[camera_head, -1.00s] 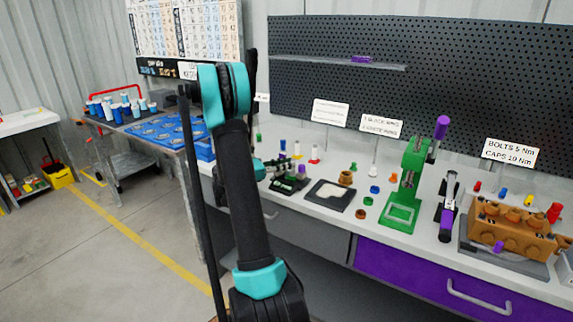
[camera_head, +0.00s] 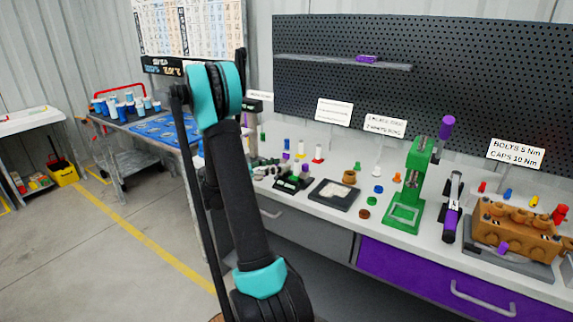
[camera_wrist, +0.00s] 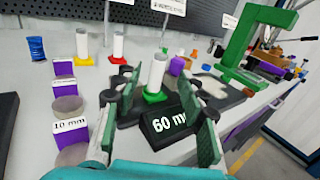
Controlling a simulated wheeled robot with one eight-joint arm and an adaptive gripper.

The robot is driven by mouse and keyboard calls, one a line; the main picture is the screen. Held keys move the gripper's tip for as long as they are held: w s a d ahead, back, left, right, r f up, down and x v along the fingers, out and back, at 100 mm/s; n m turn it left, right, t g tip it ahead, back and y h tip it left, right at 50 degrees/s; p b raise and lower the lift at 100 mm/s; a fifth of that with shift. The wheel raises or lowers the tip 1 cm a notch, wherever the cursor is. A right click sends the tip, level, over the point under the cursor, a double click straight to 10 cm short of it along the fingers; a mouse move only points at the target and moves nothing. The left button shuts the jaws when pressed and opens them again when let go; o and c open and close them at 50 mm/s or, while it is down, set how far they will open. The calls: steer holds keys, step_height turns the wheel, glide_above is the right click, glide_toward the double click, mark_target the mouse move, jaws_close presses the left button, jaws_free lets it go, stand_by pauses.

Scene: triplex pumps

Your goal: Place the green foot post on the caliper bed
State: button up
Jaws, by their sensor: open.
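The green foot post (camera_wrist: 155,76), a white cylinder on a green foot, stands upright between my fingers in the wrist view. Its foot appears to rest on the dark caliper bed, just behind the display reading "60 mm" (camera_wrist: 168,121). Whether the foot sits fully flat is hard to tell. My gripper (camera_wrist: 158,84) is open, with one padded finger on each side of the post and gaps visible. In the head view, the caliper (camera_head: 292,183) is on the bench beside my gripper, and my arm hides part of that area.
Posts with yellow (camera_wrist: 84,46) and red (camera_wrist: 118,46) feet stand behind. Grey discs with purple blocks, one marked "10 mm" (camera_wrist: 70,125), line the left. A dark tray (camera_head: 333,194) and green press (camera_head: 412,185) stand right of the caliper.

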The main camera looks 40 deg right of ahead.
steer(key=w+a, duration=0.1)
steer(key=a, duration=0.5)
steer(key=w+a+r+n+t+h, duration=0.1)
steer(key=w+a+r+n+t, duration=0.1)
steer(key=w+r+n+t, duration=0.4)
steer(key=w+a+r+n+t, duration=0.2)
steer(key=w+r+n+t, duration=0.1)
steer(key=r+n+t, duration=0.6)
steer(key=w+a+r+n+t+y, duration=0.1)
steer(key=w+a+n+t+y, duration=0.2)
steer(key=a+n+t+y, duration=1)
steer(key=s+a+f+n+g+y, duration=0.8)
steer(key=s+a+f+n+g, duration=0.5)
steer(key=n, duration=0.8)
steer(key=s+d+f+n+g+h, duration=0.1)
steer(key=s+d+f+n+g, duration=0.1)
steer(key=s+f, duration=0.5)
steer(key=s+d+f+n+g+h, duration=0.1)
steer(key=s+f+n+g, duration=0.4)
steer(key=s, duration=0.8)
step_height(320, 180, down, 2)
steer(key=shift+d+f, duration=0.1)
steer(key=shift+d, duration=0.7)
